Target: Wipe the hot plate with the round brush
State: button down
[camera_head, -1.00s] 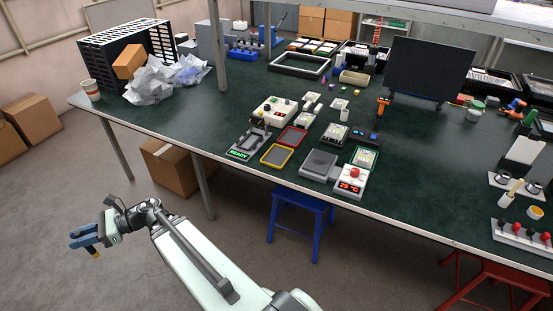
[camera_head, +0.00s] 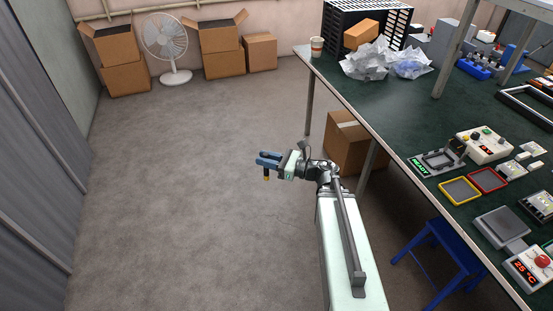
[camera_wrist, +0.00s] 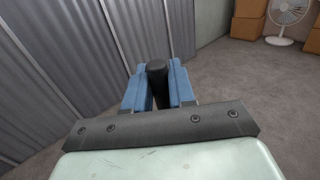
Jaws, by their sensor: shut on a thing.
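My gripper (camera_head: 264,161) is out over the open floor, left of the bench, with its blue fingers shut on a small tool, apparently the round brush (camera_head: 266,175). The tool's orange-yellow end hangs below the fingers. In the wrist view, a dark round handle (camera_wrist: 157,72) stands between the blue fingers (camera_wrist: 157,90); its bristles are hidden there. The hot plate (camera_head: 502,228), a flat grey square, lies near the bench's front edge at the right. A unit with a red knob and a 25 °C display (camera_head: 527,270) stands beside it. The gripper is well apart from both.
The green bench (camera_head: 400,118) carries a yellow-rimmed tray (camera_head: 460,191), a red-rimmed tray (camera_head: 487,181), a READY fixture (camera_head: 437,161) and crumpled plastic (camera_head: 368,62). A blue stool (camera_head: 440,250) and a cardboard box (camera_head: 352,145) stand below. Floor at left is clear.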

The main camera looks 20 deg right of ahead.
jog(key=s+d+r+m+t+h, duration=0.1)
jog(key=s+d+m+t+h, duration=0.2)
jog(key=d, duration=0.8)
jog(key=s+d+r+m+t+h, duration=0.1)
jog(key=s+d+r+m+h, duration=0.3)
jog(key=d, duration=0.8)
jog(key=s+d+f+t+h, duration=0.15)
jog(key=s+d, duration=0.35)
jog(key=d, duration=0.6)
jog(key=s+d+r+m+h, duration=0.3)
jog(key=s+d+h, duration=0.1)
jog(key=s+d, duration=0.5)
jog(key=s+d+r+m+h, duration=0.25)
jog(key=s+d+h, duration=0.35)
jog(key=s, duration=0.6)
jog(key=s+d+r+m+h, duration=0.2)
jog(key=s+d+m+h, duration=0.1)
jog(key=s+d, duration=0.65)
jog(key=d+f+h, duration=0.1)
jog(key=f, duration=0.1)
jog(key=s+d+f+m+g+h, duration=0.1)
jog(key=f, duration=0.2)
jog(key=s+d+f+m+g+h, duration=0.1)
jog(key=f, duration=0.2)
jog(key=shift+d, duration=0.25)
jog(key=shift+d+f, duration=0.1)
jog(key=shift+d, duration=1.4)
jog(key=a, duration=0.4)
notch_tip(320, 180, up, 8)
